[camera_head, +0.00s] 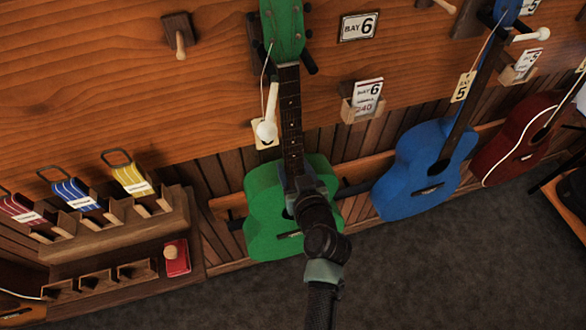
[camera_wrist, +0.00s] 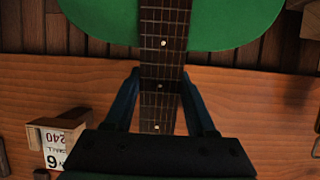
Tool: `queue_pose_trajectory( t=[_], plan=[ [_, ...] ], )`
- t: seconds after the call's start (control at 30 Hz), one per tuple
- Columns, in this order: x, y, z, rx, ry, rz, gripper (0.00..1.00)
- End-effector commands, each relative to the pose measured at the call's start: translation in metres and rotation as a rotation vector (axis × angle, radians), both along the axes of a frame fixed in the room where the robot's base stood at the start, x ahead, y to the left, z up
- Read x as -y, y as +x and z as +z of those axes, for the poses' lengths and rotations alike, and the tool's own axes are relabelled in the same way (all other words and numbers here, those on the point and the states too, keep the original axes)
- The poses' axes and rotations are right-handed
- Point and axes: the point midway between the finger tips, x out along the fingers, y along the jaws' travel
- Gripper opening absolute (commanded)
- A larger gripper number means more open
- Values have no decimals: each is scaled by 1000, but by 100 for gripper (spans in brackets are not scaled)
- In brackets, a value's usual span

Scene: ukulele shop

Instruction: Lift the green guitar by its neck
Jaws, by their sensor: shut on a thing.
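The green guitar (camera_head: 262,200) hangs upright against the wooden wall in the head view, its green headstock (camera_head: 283,30) at the top. Its dark fretted neck (camera_head: 290,110) runs down to the body. My gripper (camera_head: 303,183) is in front of the guitar where the neck meets the body, and my arm hides part of the body. In the wrist view, the green body (camera_wrist: 225,22) is at the top, and the blue fingers of my gripper (camera_wrist: 160,85) are on either side of the neck (camera_wrist: 160,60), shut on it.
A blue guitar (camera_head: 412,170) and a dark red guitar (camera_head: 508,140) hang to the right. A wooden rack (camera_head: 110,230) with colored packs stands at left. The dark carpet (camera_head: 420,270) is clear.

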Motion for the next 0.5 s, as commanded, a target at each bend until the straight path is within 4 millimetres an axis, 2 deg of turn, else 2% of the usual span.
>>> queue_pose_trajectory(
  t=[0.03,0.13,0.5],
  plan=[
    [1,2,7,16,0,-3,0],
    [2,-1,11,17,0,-4,0],
    [2,0,66,21,-1,-2,0]
  ],
)
